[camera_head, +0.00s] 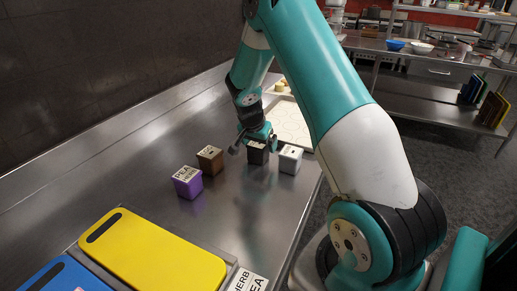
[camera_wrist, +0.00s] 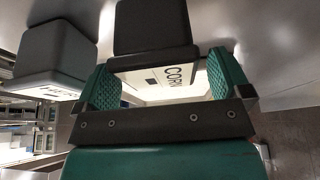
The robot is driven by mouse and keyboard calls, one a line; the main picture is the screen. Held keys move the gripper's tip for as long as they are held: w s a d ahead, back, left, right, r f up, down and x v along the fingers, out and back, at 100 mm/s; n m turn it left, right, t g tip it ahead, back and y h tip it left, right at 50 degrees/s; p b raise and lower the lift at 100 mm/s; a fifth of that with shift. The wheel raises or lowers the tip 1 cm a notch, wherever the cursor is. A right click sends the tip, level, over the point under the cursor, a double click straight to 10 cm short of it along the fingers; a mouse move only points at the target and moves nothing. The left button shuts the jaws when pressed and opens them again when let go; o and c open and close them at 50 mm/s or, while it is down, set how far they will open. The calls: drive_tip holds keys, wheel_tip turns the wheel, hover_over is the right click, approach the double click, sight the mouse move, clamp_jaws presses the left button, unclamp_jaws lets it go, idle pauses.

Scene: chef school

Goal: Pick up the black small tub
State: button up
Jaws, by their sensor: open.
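The black small tub (camera_head: 257,155) stands on the steel counter, with my gripper (camera_head: 257,137) right above and behind it, partly covering its top. In the wrist view the black tub (camera_wrist: 152,28) shows at top centre, its pale label reading something like "CORN". My gripper (camera_wrist: 165,88) is open there, one green pad on either side of the label end. I cannot tell whether the pads touch the tub.
A brown tub (camera_head: 210,158) and a purple tub (camera_head: 187,182) stand to the left. A pale tray (camera_head: 290,122) lies behind. Yellow board (camera_head: 150,250) lies in front.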

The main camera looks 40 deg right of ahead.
drive_tip(key=shift+x, duration=1.25)
drive_tip(key=c, duration=1)
drive_tip(key=shift+c, duration=0.6)
drive_tip(key=shift+r, duration=0.15)
